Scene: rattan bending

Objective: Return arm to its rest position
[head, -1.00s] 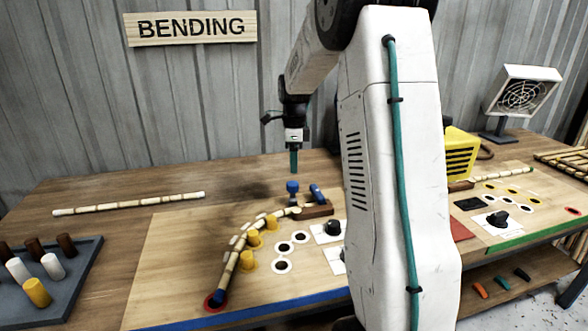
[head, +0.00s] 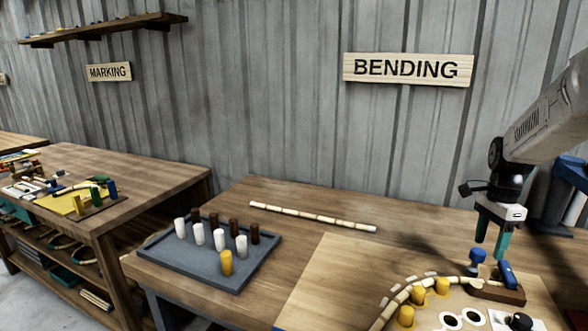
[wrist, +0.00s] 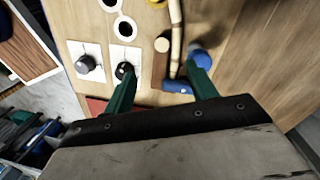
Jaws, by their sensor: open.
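My gripper (head: 493,226) hangs at the right of the head view with its green fingers pointing down, open and empty. It is above the bending board, over the blue clamp (head: 507,275) and a blue-topped post (head: 477,258). In the wrist view, my gripper (wrist: 162,92) has its fingers spread apart, with the blue clamp (wrist: 178,87) and the post (wrist: 200,60) beyond them. A bent rattan pole (head: 399,298) curves along yellow pegs (head: 418,294) on the board, its far end by the clamp.
A grey tray (head: 190,270) with white, brown and yellow pegs stands on the left of the bench. A straight rattan pole (head: 312,216) lies behind it. A marking bench (head: 150,190) stands further left. Black knobs (wrist: 123,72) sit on white plates beside the clamp.

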